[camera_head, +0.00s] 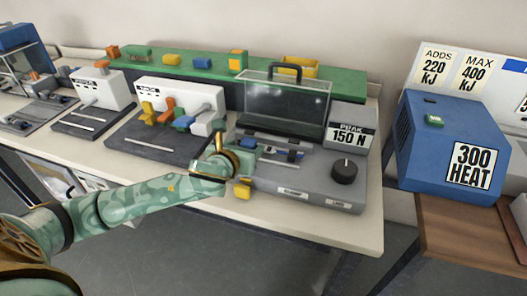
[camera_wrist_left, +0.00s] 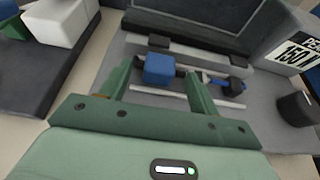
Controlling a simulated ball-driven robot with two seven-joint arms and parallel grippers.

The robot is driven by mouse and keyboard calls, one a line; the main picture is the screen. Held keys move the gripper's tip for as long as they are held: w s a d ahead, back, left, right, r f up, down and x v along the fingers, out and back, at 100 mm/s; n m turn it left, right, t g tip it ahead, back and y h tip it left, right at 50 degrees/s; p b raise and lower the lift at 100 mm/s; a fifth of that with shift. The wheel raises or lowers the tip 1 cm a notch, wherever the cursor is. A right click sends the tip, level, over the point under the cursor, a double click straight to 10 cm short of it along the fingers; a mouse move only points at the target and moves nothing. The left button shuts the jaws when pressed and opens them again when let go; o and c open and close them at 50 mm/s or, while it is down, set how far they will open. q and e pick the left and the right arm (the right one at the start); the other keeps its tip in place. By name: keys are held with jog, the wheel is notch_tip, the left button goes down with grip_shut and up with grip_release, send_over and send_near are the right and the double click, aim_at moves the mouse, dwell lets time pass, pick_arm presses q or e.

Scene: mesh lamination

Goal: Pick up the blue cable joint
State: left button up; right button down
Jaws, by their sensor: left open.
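A blue cable joint (camera_wrist_left: 158,69) lies on the grey press machine, between the two green fingers of my left gripper (camera_wrist_left: 160,77) in the left wrist view. The fingers are apart, one on each side of it, and I see no clear contact. In the head view the left gripper (camera_head: 238,154) reaches over the left part of the press, with the blue joint (camera_head: 248,143) small and partly covered. My right gripper is not in view.
The press has a raised dark lid (camera_head: 286,106) and a black knob (camera_head: 344,172). A machine with coloured parts (camera_head: 165,112) stands left; a blue heater (camera_head: 450,145) stands right.

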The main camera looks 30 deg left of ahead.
pick_arm(q)
jog(key=shift+r, duration=0.1)
jog(key=c, duration=1.2)
